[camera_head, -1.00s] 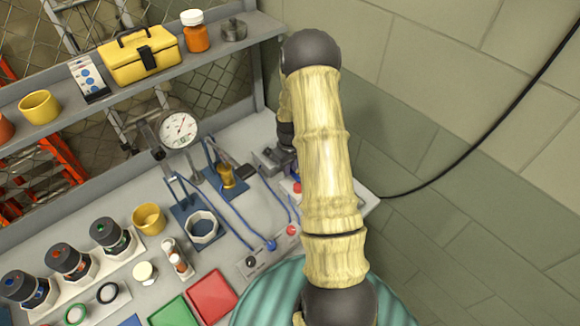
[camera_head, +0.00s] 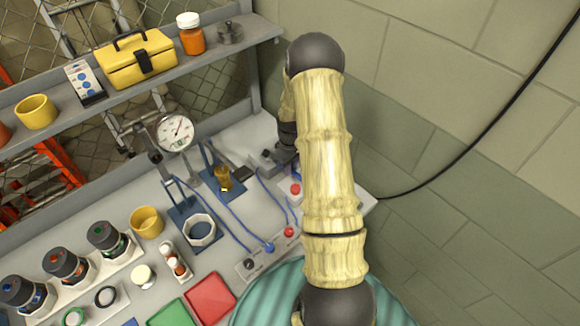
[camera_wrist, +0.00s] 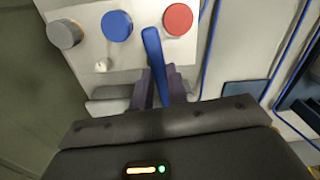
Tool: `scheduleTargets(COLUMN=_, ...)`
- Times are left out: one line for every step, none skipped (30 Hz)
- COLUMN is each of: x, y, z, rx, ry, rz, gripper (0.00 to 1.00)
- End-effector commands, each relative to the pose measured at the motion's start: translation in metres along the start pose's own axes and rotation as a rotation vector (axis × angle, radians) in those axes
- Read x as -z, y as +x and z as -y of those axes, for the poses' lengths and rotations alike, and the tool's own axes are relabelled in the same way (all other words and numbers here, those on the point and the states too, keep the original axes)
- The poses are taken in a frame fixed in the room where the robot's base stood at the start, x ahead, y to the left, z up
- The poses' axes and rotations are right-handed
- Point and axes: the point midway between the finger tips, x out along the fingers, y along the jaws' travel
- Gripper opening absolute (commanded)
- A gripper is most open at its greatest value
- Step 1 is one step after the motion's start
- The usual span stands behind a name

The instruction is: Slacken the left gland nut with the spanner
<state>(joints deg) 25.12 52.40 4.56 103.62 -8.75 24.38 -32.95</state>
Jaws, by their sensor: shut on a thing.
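In the wrist view my gripper (camera_wrist: 162,88) is shut on a narrow blue bar with a rounded end, which appears to be the spanner (camera_wrist: 152,48). The bar points away from the fingers, over a pale panel (camera_wrist: 108,52). On the panel are round grey (camera_wrist: 64,34), blue (camera_wrist: 117,25) and red (camera_wrist: 178,19) caps. The bar's end lies between the blue and red caps in the picture; I cannot tell whether it touches anything. I cannot tell which part is the left gland nut. In the head view my arm hides the gripper's fingers.
The bench holds a dial gauge (camera_head: 175,132), a blue-based stand with a brass fitting (camera_head: 223,178), a white ring-shaped nut (camera_head: 201,230) and blue cables (camera_head: 240,228). A yellow cup (camera_head: 147,222) and dark-lidded jars (camera_head: 107,238) stand left. A shelf (camera_head: 70,112) runs behind.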

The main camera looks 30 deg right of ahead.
Motion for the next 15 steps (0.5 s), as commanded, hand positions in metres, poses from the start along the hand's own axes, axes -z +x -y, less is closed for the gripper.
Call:
scheduleTargets(x=0.001, y=-0.001, z=-0.002, rx=-0.001, ry=-0.009, rz=-0.002, gripper=0.00)
scheduleTargets(x=0.001, y=-0.001, z=-0.003, rx=-0.001, ry=-0.016, rz=-0.002, gripper=0.00)
scheduleTargets(x=0.001, y=-0.001, z=-0.004, rx=-0.001, ry=-0.027, rz=-0.003, gripper=0.00)
scheduleTargets(x=0.002, y=-0.001, z=-0.005, rx=-0.001, ry=-0.036, rz=-0.003, gripper=0.00)
scheduleTargets(x=0.002, y=-0.001, z=-0.005, rx=-0.001, ry=-0.044, rz=-0.003, gripper=0.00)
scheduleTargets(x=0.002, y=-0.001, z=-0.007, rx=-0.001, ry=-0.055, rz=-0.003, gripper=0.00)
scheduleTargets(x=0.002, y=-0.001, z=-0.008, rx=-0.001, ry=-0.063, rz=-0.003, gripper=0.00)
scheduleTargets(x=0.002, y=-0.001, z=-0.009, rx=-0.001, ry=-0.072, rz=-0.002, gripper=0.00)
scheduleTargets(x=0.002, y=-0.001, z=-0.010, rx=-0.001, ry=-0.084, rz=-0.002, gripper=0.00)
scheduleTargets(x=0.002, y=-0.001, z=-0.011, rx=-0.001, ry=-0.091, rz=-0.001, gripper=0.00)
scheduleTargets(x=0.002, y=-0.001, z=-0.012, rx=-0.001, ry=-0.097, rz=-0.001, gripper=0.00)
scheduleTargets(x=0.002, y=-0.001, z=-0.013, rx=-0.001, ry=-0.104, rz=-0.001, gripper=0.00)
scheduleTargets(x=0.002, y=-0.001, z=-0.013, rx=-0.001, ry=-0.108, rz=-0.001, gripper=0.00)
scheduleTargets(x=0.002, y=-0.001, z=-0.013, rx=-0.001, ry=-0.111, rz=-0.001, gripper=0.00)
scheduleTargets(x=0.002, y=-0.001, z=-0.013, rx=-0.001, ry=-0.113, rz=-0.001, gripper=0.00)
